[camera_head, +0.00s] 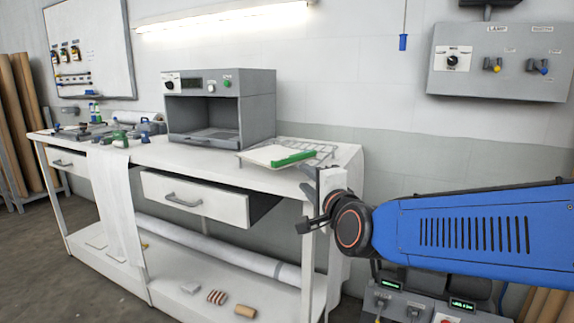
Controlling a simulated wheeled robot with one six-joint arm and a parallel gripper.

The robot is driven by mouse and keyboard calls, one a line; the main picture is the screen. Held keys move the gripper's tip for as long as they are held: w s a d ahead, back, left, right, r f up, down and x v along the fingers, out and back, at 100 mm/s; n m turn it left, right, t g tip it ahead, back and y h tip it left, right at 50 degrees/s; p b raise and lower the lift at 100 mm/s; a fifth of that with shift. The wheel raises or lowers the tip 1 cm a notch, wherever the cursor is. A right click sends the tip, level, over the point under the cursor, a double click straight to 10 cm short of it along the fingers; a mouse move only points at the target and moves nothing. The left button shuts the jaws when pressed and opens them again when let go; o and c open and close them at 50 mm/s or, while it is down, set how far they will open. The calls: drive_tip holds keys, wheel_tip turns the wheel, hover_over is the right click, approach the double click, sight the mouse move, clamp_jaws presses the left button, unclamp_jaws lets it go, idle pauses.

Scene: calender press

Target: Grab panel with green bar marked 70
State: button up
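The pale flat panel (266,154) lies on a wire rack (318,150) at the right end of the white workbench. My gripper (305,208) is below and to the right of the panel, in front of the bench's right end, apart from the panel. Its dark fingers appear spread, with nothing seen between them, so it looks open and empty.
A grey box-shaped machine (256,104) stands on the bench left of the panel. An open drawer (196,196) juts out below the benchtop (150,154). Clamps and small tools lie at left. A grey control box (500,62) hangs on the wall at upper right.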

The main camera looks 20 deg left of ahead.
sight(286, 163)
drive_tip(key=shift+s+a+r+x, duration=0.1)
drive_tip(key=shift+s+a+x, duration=0.05)
drive_tip(key=shift+x, duration=1.6)
drive_tip(key=shift+s+a+r+x, duration=0.1)
drive_tip(key=shift+a+r+x, duration=0.05)
drive_tip(key=shift+x, duration=1.65)
drive_tip(key=shift+s+a+r+x, duration=0.1)
drive_tip(key=shift+s+a+x, duration=0.05)
drive_tip(key=shift+x, duration=1.6)
clamp_jaws()
drive_tip(key=shift+r, duration=1.3)
drive_tip(key=shift+d, duration=0.1)
